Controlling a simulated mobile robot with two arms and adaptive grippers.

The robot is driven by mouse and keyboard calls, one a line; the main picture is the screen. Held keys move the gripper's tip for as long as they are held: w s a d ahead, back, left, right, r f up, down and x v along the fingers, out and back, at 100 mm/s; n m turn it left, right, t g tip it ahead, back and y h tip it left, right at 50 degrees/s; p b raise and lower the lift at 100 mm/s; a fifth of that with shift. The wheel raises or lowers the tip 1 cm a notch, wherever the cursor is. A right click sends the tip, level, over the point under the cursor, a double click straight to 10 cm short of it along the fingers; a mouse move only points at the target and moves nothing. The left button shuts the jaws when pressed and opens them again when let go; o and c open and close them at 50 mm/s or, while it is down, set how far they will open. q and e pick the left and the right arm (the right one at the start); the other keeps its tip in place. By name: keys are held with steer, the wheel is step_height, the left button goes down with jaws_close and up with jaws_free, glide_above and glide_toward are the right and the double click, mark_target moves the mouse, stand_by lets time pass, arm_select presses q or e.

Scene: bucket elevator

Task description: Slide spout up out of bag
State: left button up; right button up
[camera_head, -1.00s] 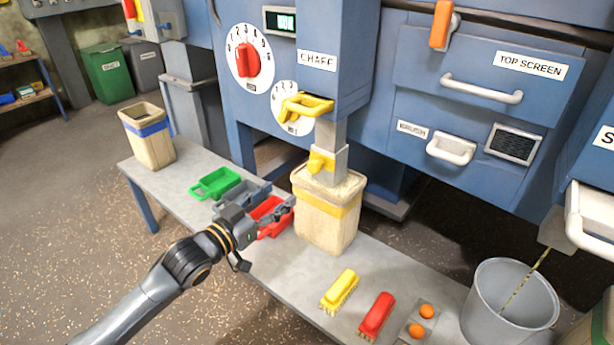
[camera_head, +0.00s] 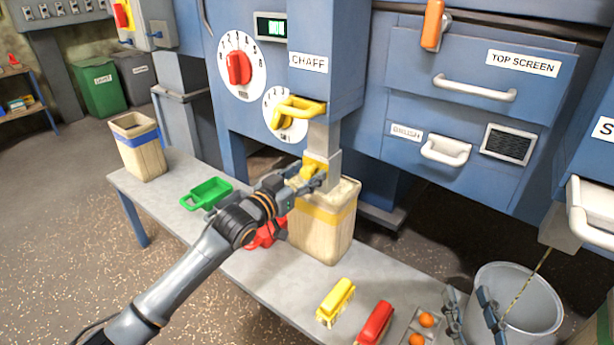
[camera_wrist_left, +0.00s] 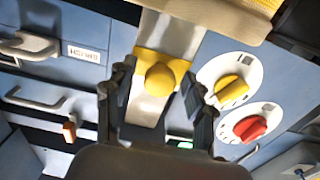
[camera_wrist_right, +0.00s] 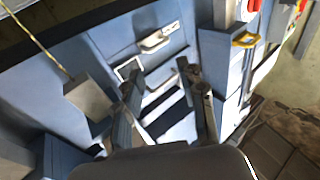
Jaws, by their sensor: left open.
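The grey chaff spout (camera_head: 325,138) hangs down under the CHAFF housing, and its lower end goes into the open top of the tan bag with a yellow band (camera_head: 325,220). A yellow plate with a round yellow knob (camera_wrist_left: 160,79) is on the spout's front. My left gripper (camera_head: 318,178) is open at the spout, just above the bag's rim. In the left wrist view the knob lies between its spread fingers, with gaps on both sides. My right gripper (camera_head: 472,312) is open and empty in front of the grey bucket (camera_head: 518,300).
A yellow handle (camera_head: 298,107) sticks out above the spout. Green (camera_head: 208,192) and red (camera_head: 262,235) scoops, a yellow brush (camera_head: 336,300), a red brush (camera_head: 374,323) and orange balls (camera_head: 427,320) lie on the bench. A blue-banded bag (camera_head: 138,145) stands at its left end.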

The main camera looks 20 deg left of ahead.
mark_target(317, 126)
arm_select(q)
steer(key=shift+w+d, duration=0.1)
steer(key=shift+w, duration=0.2)
arm_select(e)
steer(key=shift+r+t, duration=0.3)
steer(key=shift+r, duration=0.05)
arm_select(q)
jaws_close()
steer(key=shift+r, duration=0.1)
step_height(317, 126, up, 3)
steer(key=p, duration=0.2)
steer(key=shift+p, duration=0.35)
step_height(317, 126, up, 4)
steer(key=p, duration=0.4)
steer(key=shift+f, duration=0.2)
step_height(317, 126, up, 4)
steer(key=p, duration=0.3)
steer(key=shift+f, duration=0.25)
arm_select(e)
steer(key=s+d+f+g+h, duration=0.2)
steer(key=s+f+g, duration=0.5)
steer(key=f, duration=0.5)
steer(key=s+d+f+g+h, duration=0.2)
steer(key=s+d+f+g, duration=0.2)
steer(key=s+f+g, duration=0.4)
step_height(317, 126, down, 5)
steer(key=shift+d+r+m+g+h, duration=0.2)
steer(key=shift+d+m+g+h, duration=0.15)
steer(key=shift+g, duration=0.45)
